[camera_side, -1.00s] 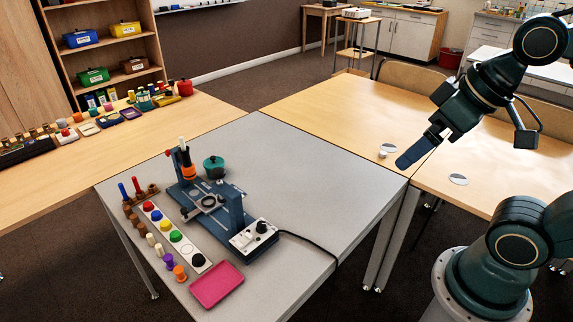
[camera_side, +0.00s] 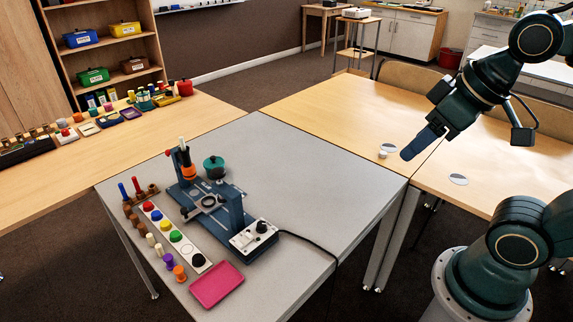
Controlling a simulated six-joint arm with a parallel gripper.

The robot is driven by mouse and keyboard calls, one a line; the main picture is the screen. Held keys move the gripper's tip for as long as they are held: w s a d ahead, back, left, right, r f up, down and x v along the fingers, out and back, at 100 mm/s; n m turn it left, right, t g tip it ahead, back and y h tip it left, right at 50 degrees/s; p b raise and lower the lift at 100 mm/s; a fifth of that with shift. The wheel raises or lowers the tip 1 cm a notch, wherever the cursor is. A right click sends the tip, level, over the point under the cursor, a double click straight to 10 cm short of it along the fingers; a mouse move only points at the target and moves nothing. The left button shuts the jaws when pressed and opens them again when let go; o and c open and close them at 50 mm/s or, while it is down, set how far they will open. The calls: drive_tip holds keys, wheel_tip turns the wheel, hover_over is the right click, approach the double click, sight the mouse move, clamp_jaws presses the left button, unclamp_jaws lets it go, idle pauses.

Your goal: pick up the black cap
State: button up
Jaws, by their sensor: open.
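The black cap (camera_side: 198,260) sits at the near end of a white strip (camera_side: 187,249) on the grey table, in a row with red, blue, yellow and green caps. My gripper (camera_side: 408,155) hangs above the wooden table at the right, far to the right of the cap and higher than it. It is open and looks empty. Its fingers overlap in this view, so the gap between them is hidden.
A blue machine (camera_side: 209,202) with a control box and cable stands right of the strip. A pink tray (camera_side: 217,285) lies near the front edge. Coloured pegs line the strip's left side. A green pot (camera_side: 214,167) stands behind. The grey table's right part is clear.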

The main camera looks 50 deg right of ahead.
drive_tip(key=w+a+f+n+g+y, duration=0.15)
drive_tip(key=w+a+n, duration=0.25)
drive_tip(key=w, duration=0.7)
drive_tip(key=w+a+f+n+g+y, duration=0.1)
drive_tip(key=w+a+f+n, duration=0.3)
drive_tip(key=w, duration=0.8)
drive_tip(key=w+a+f+n, duration=0.2)
drive_tip(key=w+a+f, duration=0.2)
drive_tip(key=f, duration=0.2)
drive_tip(key=w+a+f+n+g+y, duration=0.1)
drive_tip(key=w+a+f+n, duration=0.1)
drive_tip(key=f, duration=0.5)
drive_tip(key=w+a+f+n+y, duration=0.1)
drive_tip(key=w+a+f+n, duration=0.1)
drive_tip(key=w+a+f, duration=0.3)
drive_tip(key=shift+w+a+f+g, duration=0.35)
drive_tip(key=shift+w+f, duration=0.15)
drive_tip(key=shift+f, duration=0.4)
drive_tip(key=shift+f, duration=0.1)
approach(198, 260)
drive_tip(key=shift+w+a+f, duration=0.1)
drive_tip(key=shift+w+f, duration=0.1)
drive_tip(key=shift+f, duration=0.45)
drive_tip(key=shift+w+a+f, duration=0.1)
drive_tip(key=shift+w+f, duration=0.1)
drive_tip(key=shift+f, duration=0.5)
